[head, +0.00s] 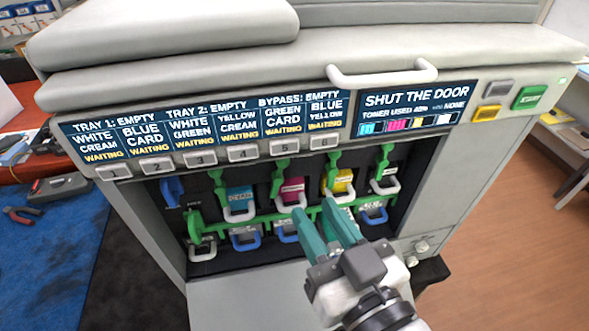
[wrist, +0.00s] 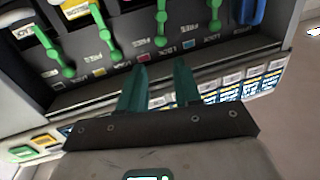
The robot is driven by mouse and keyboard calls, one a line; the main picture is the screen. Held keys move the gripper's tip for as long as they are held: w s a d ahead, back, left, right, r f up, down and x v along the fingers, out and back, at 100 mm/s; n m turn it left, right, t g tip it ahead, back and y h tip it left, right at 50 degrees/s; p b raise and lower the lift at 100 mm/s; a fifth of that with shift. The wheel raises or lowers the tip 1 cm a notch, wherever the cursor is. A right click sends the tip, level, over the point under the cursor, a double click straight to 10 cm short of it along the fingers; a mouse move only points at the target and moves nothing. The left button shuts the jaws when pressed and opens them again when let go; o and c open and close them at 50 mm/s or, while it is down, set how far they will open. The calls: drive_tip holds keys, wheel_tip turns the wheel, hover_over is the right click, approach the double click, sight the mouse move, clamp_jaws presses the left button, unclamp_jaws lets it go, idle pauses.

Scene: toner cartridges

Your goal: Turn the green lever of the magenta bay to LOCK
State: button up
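The magenta cartridge (head: 291,190) sits in the second bay from the left of the open machine, with a white handle at its front. Its green lever (head: 279,175) stands upright beside it on the left. In the wrist view, where the machine appears inverted, what seems to be this lever (wrist: 161,25) hangs among similar green levers, with FREE and LOCK labels near them. I cannot tell which label it points to. My gripper (head: 317,207) is open, its two teal fingers apart and empty, in front of the bays and low. The gripper (wrist: 160,66) looks clear of the levers.
Yellow (head: 341,182) and cyan (head: 239,200) cartridges flank the magenta bay, each with a green lever. Blue handles (head: 246,240) line the row below. A display (head: 416,105) above reads SHUT THE DOOR.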

sight(285, 166)
drive_tip(key=x, duration=0.9)
drive_tip(key=shift+w+a, duration=0.25)
drive_tip(key=shift+w, duration=0.05)
drive_tip(key=shift+c, duration=0.2)
clamp_jaws()
